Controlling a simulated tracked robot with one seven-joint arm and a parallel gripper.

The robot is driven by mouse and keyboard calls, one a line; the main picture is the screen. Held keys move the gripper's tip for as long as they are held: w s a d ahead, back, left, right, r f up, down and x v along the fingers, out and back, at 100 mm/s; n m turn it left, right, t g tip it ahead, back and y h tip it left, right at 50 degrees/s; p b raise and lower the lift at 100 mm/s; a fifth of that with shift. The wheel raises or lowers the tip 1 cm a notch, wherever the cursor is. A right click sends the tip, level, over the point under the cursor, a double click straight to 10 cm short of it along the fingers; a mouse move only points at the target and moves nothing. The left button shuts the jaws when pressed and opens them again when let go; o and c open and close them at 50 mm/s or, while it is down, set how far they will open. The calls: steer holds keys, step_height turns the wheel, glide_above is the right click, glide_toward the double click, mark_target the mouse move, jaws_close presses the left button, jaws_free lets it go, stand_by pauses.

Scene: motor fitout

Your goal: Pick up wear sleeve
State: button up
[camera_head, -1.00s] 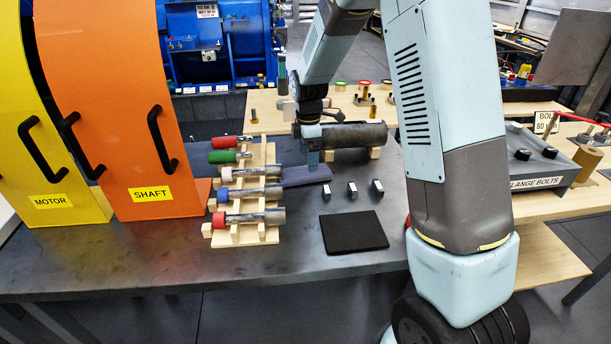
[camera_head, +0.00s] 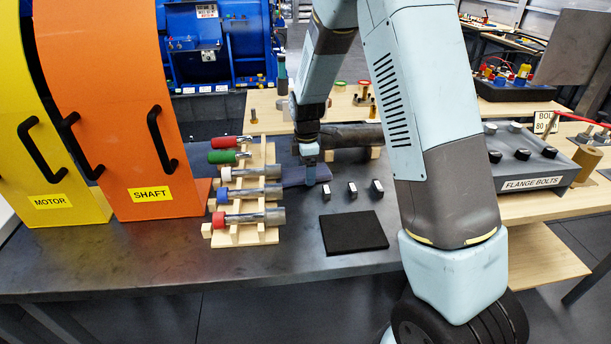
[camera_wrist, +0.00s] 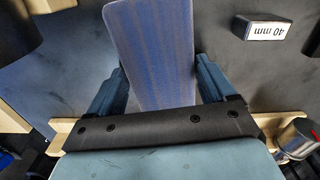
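I cannot tell for certain which thing is the wear sleeve. Several metal tubes (camera_head: 262,193) with red, green and blue ends lie side by side on a wooden rack (camera_head: 250,236). My gripper (camera_head: 311,182) points down just right of the rack, over a flat dark blue strip (camera_head: 292,176). In the wrist view my gripper (camera_wrist: 162,78) is open, its fingers apart on either side of the strip (camera_wrist: 155,40). Contact with the strip cannot be made out. A thick grey cylinder (camera_head: 345,135) lies on wooden supports behind the gripper, partly hidden by my arm.
Three small blocks (camera_head: 351,189) stand right of the gripper; one block (camera_wrist: 262,31) reads "40 mm". A black mat (camera_head: 353,232) lies in front. Orange (camera_head: 115,80) and yellow (camera_head: 40,120) panels stand left. A flange bolts tray (camera_head: 535,173) is at right. The table's front left is clear.

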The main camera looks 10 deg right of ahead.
steer(key=c, duration=0.7)
steer(key=shift+c, duration=0.2)
steer(key=shift+r, duration=0.1)
